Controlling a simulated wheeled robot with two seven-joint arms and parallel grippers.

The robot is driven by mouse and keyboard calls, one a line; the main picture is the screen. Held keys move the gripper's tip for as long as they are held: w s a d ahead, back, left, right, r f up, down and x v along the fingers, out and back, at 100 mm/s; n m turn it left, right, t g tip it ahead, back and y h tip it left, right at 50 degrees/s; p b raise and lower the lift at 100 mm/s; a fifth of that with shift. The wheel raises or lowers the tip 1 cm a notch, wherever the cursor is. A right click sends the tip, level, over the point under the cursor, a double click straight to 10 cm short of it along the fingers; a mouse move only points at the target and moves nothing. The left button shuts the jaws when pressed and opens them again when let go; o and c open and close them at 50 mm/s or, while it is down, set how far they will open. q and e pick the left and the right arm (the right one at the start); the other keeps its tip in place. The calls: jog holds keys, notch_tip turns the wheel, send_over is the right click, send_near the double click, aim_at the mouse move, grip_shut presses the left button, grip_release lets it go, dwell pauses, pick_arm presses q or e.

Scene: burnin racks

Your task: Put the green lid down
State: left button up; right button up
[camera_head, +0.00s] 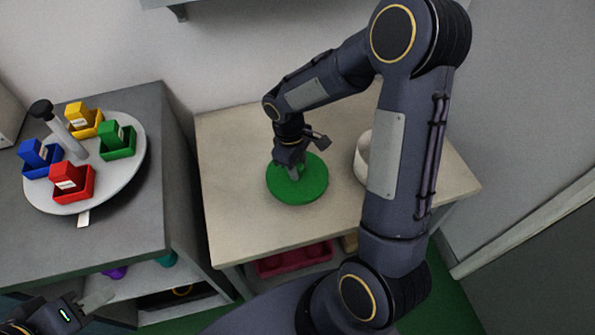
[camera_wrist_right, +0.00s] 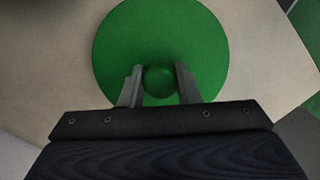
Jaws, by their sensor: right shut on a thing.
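The green lid (camera_head: 312,187) is a flat round disc with a ball knob, at or just above the top of the beige table (camera_head: 240,219). I cannot tell whether it touches the surface. My right gripper (camera_head: 291,172) is over its middle. In the right wrist view, the green lid (camera_wrist_right: 161,32) lies flat below my right gripper (camera_wrist_right: 159,80), whose two fingers are shut on the knob. My left gripper (camera_head: 95,301) is at the lower left of the head view, away from the lid; its fingers are only partly visible.
A white round container (camera_head: 362,158) stands on the table right of the lid, partly hidden by my right arm. A grey counter (camera_head: 131,228) at left holds a round tray (camera_head: 137,170) with yellow, green, blue and red bins. A red bin (camera_head: 290,261) sits below the tabletop.

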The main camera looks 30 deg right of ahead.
jog(key=shift+f, duration=1.45)
jog(key=shift+f, duration=0.15)
jog(key=o, duration=1)
jog(key=shift+c, duration=0.2)
jog(key=r, duration=0.4)
jog(key=w+r, duration=0.1)
jog(key=r, duration=0.3)
jog(key=a+r, duration=0.1)
jog(key=r, duration=0.3)
jog(key=shift+w+r, duration=0.1)
jog(key=shift+w, duration=0.05)
jog(key=s+a+r+m+t+y, duration=0.1)
jog(key=s+r+m+t+y, duration=0.1)
jog(key=s, duration=0.7)
jog(key=s+a+r+m+t+y, duration=0.2)
jog(key=s+r+m+t, duration=0.3)
jog(key=s, duration=0.4)
jog(key=shift+s+r+m+y, duration=0.15)
jog(key=shift+r+m+y, duration=0.15)
jog(key=shift+r+m, duration=0.25)
